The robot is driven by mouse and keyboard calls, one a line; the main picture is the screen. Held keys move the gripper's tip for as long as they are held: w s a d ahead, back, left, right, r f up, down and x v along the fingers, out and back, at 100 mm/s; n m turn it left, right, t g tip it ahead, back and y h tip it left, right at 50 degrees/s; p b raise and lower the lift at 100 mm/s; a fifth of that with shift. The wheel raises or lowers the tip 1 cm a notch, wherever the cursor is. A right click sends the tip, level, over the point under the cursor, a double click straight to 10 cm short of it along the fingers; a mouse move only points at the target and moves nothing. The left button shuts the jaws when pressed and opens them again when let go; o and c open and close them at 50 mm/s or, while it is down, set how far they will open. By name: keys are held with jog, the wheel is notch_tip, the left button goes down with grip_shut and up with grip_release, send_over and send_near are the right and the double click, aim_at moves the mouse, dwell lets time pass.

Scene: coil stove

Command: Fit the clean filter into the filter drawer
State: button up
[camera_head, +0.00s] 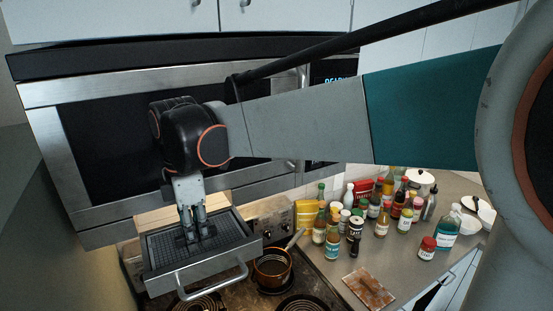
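The filter drawer (163,283) is a grey metal tray with a bar handle (215,284), pulled out below the dark-fronted unit. A dark mesh panel, which looks like the filter (165,246), lies within the drawer's rim. Whether it sits fully flat cannot be told. My gripper (197,238) points down over the middle of the panel, with its fingertips at or just above the mesh. The two fingers are close together with a narrow gap. Dark fingertips against the dark mesh hide whether they hold anything. My gripper covers part of the panel.
Below the drawer is a coil stove (300,303) with a saucepan (272,268) on it. Several bottles and jars (385,215) crowd the counter to the right. A brown board (369,288) lies near the counter's front. The unit's steel-framed front (95,90) rises behind my arm.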

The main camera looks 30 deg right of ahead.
aim_at(196, 233)
notch_tip(196, 233, up, 12)
jog(key=b, duration=0.1)
jog(key=shift+r, duration=0.15)
dwell(0.3)
jog(key=shift+s, duration=0.1)
